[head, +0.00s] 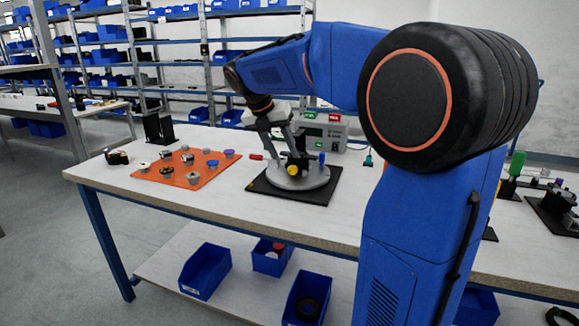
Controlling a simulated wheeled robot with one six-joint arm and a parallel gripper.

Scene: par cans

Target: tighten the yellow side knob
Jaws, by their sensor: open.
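The yellow side knob (292,170) sits low on the near side of a dark part on a round grey base (312,179). The base stands on a black mat (287,196) on the table. A blue knob or peg (322,158) stands at the right of the base. My gripper (285,153) points down over the dark part, just above and behind the yellow knob. Its jaws are open. At this size I cannot tell whether the fingers touch anything. The fingers hide some of the part behind the knob.
An orange mat (189,177) with several small knobs lies to the left. A red-handled tool (256,157) lies between the mats. A grey box with displays (323,130) stands behind my gripper. A black bracket (158,129) stands at the back left. The table's front edge is clear.

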